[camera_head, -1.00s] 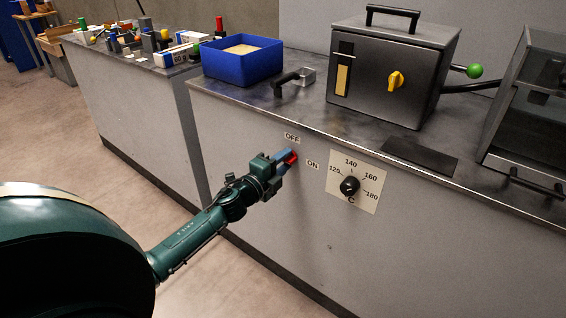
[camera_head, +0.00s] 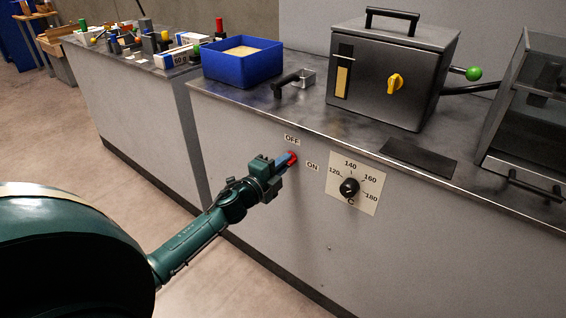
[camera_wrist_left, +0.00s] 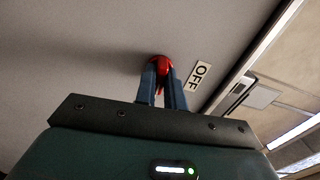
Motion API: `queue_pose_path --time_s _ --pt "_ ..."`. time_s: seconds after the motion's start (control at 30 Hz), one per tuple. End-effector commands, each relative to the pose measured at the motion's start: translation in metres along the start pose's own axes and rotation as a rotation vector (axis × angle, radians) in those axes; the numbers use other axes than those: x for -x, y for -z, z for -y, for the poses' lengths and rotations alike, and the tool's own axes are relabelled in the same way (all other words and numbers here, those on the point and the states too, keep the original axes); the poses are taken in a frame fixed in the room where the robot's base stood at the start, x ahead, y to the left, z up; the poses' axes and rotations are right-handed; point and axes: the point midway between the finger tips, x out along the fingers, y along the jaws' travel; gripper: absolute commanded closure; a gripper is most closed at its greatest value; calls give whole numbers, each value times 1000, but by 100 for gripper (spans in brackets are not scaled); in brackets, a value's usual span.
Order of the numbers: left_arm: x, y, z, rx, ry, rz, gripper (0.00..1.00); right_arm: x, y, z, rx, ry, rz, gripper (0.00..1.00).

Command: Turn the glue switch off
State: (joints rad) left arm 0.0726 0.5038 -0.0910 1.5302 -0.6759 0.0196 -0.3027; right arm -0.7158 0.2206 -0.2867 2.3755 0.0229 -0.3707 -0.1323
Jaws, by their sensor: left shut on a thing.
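The red glue switch (camera_head: 292,157) sits on the grey front panel of the bench, between the OFF label (camera_head: 292,139) above and the ON label (camera_head: 313,166) at its right. My left gripper (camera_head: 286,161) reaches it from the lower left, with its blue fingers closed on the switch. In the left wrist view the red switch (camera_wrist_left: 159,65) shows between and beyond the two fingertips (camera_wrist_left: 161,75), with the OFF label (camera_wrist_left: 198,76) to the right. The fingers hide part of the switch, so its exact position is hard to tell. My right gripper is not in view.
A temperature dial (camera_head: 350,187) on a white plate is right of the switch. On the bench top stand a blue bin (camera_head: 240,66), a dark machine (camera_head: 385,75) with a yellow knob, and a black mat (camera_head: 420,158). The floor at the left is free.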

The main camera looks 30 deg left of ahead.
Motion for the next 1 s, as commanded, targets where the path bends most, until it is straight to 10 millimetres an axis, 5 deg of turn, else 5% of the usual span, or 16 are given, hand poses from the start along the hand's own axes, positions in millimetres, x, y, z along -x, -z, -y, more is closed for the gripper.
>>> queue_pose_path --time_s 1.0 --pt "0 0 3 921 -1 2 100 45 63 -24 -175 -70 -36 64"
